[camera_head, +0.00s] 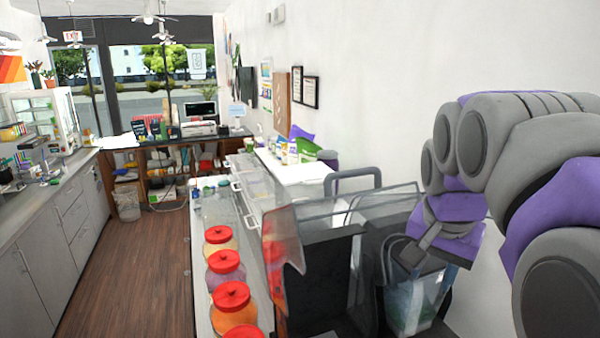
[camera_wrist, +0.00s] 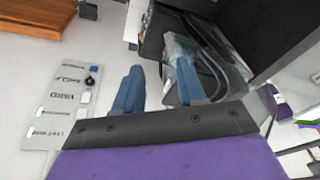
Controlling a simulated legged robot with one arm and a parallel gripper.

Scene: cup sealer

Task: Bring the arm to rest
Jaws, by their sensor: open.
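My arm (camera_head: 480,160), grey and purple, is folded along the right side of the head view. Its lower end hangs above a clear container beside dark equipment on the counter. In the wrist view my gripper (camera_wrist: 158,82) shows two blue fingers spread apart with nothing held between them. The fingertips are hard to make out in the head view. No cup is seen at the gripper.
Dark equipment with a clear cover (camera_head: 318,270) and a clear container (camera_head: 415,300) stand close below my arm. Jars with red lids (camera_head: 232,297) line the counter's left edge. The wooden floor (camera_head: 130,270) is open. A labelled pale panel (camera_wrist: 68,105) shows in the wrist view.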

